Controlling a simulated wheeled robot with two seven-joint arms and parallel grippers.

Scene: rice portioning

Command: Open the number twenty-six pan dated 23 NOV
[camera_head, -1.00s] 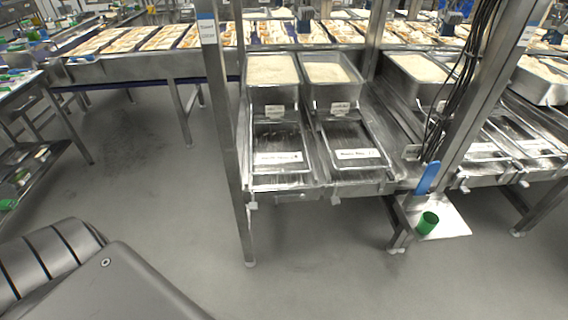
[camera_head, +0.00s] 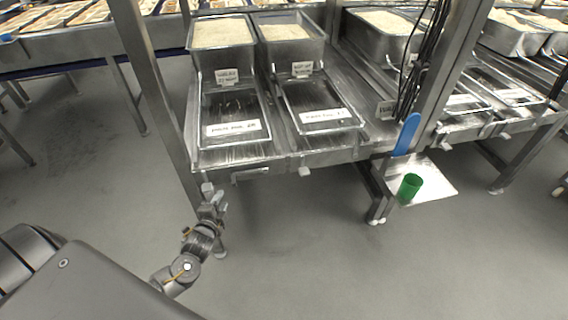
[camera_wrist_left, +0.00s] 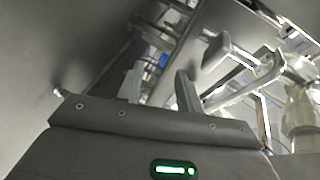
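Two steel pans of rice stand side by side at the back of a steel rack, a left pan (camera_head: 222,58) and a right pan (camera_head: 291,50). Each has a small hanging tag, the left tag (camera_head: 227,77) and the right tag (camera_head: 302,68), with print too small to read surely. In front of them lie a left clear lid or tray (camera_head: 230,104) and a right one (camera_head: 312,97), each with a white label whose number I cannot read surely. My left gripper (camera_head: 211,191) is below and in front of the rack's left front edge, holding nothing visible. In the left wrist view its fingers (camera_wrist_left: 159,85) are apart.
A rack post (camera_head: 150,95) stands just left of the pans. To the right are a post with black cables, a blue handle (camera_head: 406,134), a green cup (camera_head: 410,187) on a low plate, and more rice pans (camera_head: 381,36). The floor in front is clear.

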